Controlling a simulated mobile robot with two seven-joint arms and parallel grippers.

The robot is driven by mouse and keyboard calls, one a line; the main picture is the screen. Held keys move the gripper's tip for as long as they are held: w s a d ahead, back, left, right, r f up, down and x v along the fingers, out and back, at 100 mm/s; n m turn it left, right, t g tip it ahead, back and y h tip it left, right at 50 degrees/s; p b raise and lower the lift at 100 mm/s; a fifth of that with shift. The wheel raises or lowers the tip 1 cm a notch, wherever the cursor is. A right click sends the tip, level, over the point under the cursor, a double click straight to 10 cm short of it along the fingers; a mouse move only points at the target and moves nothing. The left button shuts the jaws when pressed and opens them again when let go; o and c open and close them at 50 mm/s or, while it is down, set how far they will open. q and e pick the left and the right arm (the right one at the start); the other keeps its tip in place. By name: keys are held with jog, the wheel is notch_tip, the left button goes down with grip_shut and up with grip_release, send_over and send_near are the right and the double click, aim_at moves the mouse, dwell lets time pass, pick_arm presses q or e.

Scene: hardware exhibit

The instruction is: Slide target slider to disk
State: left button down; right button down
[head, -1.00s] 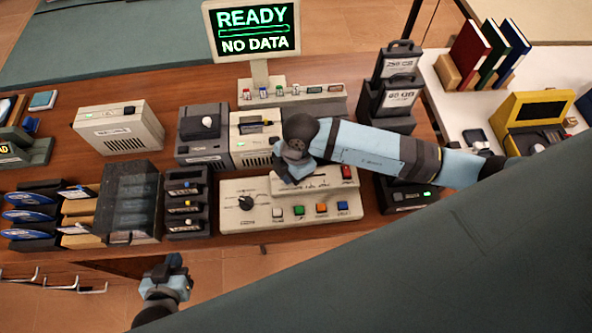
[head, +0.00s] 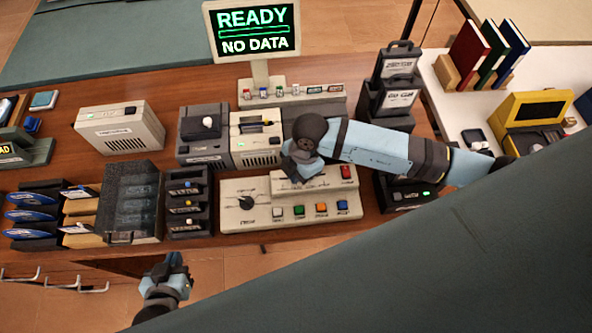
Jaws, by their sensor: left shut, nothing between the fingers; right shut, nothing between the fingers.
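I cannot tell which slider is the target. Several blue disks (head: 32,215) sit in dark holders at the far left. My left gripper (head: 170,266) is shut, in front of the table edge.
A monitor (head: 252,30) reads READY, NO DATA. A dark compartment box (head: 131,200) stands between the disks and the knob unit. Drive boxes (head: 118,127) stand behind. Dark upright cases (head: 394,85) stand close behind my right arm. Metal hooks stick out at front left.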

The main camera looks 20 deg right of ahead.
jog(key=shift+w+a+r+p, duration=0.1)
jog(key=shift+a+p, duration=0.2)
notch_tip(320, 180, up, 5)
jog(key=p, duration=0.4)
jog(key=shift+r+p, duration=0.9)
jog(key=shift+p, duration=0.3)
